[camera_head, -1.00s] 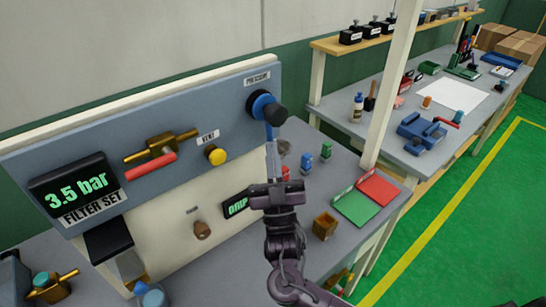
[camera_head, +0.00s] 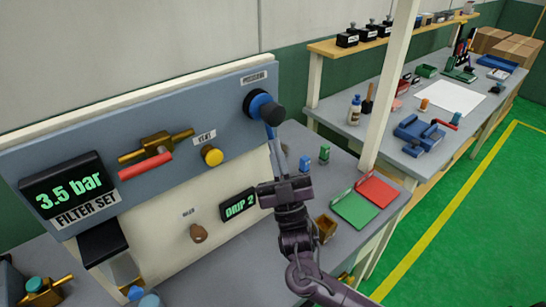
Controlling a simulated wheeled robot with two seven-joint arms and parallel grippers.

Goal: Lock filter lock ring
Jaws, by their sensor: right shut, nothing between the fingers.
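A black pressure knob (camera_head: 272,112) with a blue ring (camera_head: 254,101) behind it sits at the right end of the grey-blue panel (camera_head: 225,115). The ring looks like the lock ring, but no label on it is readable. My right gripper (camera_head: 270,132) is shut and empty. Its thin fingers point up, with the tips just under the knob and ring; I cannot tell whether they touch. The display (camera_head: 70,187) at the left reads 3.5 bar, above a FILTER SET label. My left gripper is not in view.
A yellow vent knob (camera_head: 212,156) and a brass valve with a red handle (camera_head: 146,167) are on the panel. A DRIP 2 display (camera_head: 238,204) is below. A brown box (camera_head: 325,228) and a green mat (camera_head: 354,209) lie on the bench. A white post (camera_head: 391,90) stands to the right.

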